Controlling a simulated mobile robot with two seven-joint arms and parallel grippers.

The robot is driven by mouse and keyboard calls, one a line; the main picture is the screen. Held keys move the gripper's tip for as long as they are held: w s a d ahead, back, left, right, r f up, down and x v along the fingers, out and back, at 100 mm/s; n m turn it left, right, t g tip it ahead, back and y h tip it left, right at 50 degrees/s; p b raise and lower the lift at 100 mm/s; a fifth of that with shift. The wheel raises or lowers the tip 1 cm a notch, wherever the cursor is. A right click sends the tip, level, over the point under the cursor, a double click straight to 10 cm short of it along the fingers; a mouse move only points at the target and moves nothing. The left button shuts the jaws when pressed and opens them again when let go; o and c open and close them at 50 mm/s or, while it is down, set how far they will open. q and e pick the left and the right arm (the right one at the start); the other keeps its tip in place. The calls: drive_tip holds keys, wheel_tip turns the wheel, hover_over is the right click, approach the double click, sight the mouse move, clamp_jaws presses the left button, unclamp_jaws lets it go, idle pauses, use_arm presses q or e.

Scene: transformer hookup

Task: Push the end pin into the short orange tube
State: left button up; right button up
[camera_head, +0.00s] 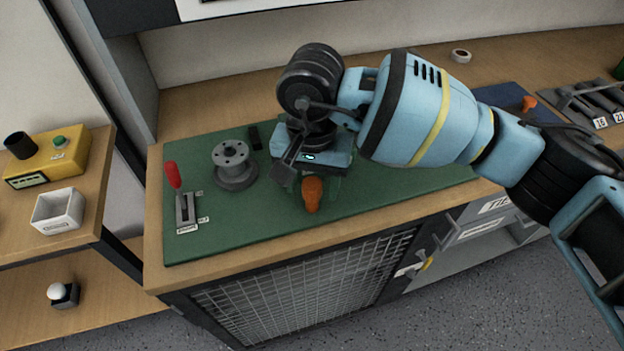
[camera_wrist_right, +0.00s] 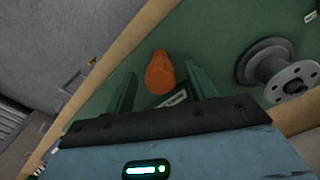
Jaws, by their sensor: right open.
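A short orange piece (camera_head: 312,193) with a rounded end is at the green mat's front edge, just beyond my right gripper (camera_head: 313,178). I cannot tell whether it is the tube or the pin's handle. In the right wrist view the same orange piece (camera_wrist_right: 160,73) shows between the lines of the two greenish fingers of my right gripper (camera_wrist_right: 159,76). The jaws are apart and do not visibly touch it. My wrist hides the mat behind it. No separate end pin can be made out. My left gripper is not in view.
A grey flanged spool (camera_head: 233,165) and a red-handled lever (camera_head: 180,195) stand left on the green mat (camera_head: 235,215). Another orange piece (camera_head: 528,103) lies on a blue mat at right. A yellow box (camera_head: 55,157) and white bin (camera_head: 58,211) are on the left shelf.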

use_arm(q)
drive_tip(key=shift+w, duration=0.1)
use_arm(e)
drive_tip(key=shift+r, duration=0.1)
drive_tip(key=shift+r+p, duration=1.05)
drive_tip(key=shift+r, duration=1.35)
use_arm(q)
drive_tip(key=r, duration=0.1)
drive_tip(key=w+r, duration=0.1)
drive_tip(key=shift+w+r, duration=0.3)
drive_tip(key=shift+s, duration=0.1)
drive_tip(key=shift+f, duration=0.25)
use_arm(e)
wheel_tip(320, 180, up, 8)
drive_tip(key=shift+f, duration=0.1)
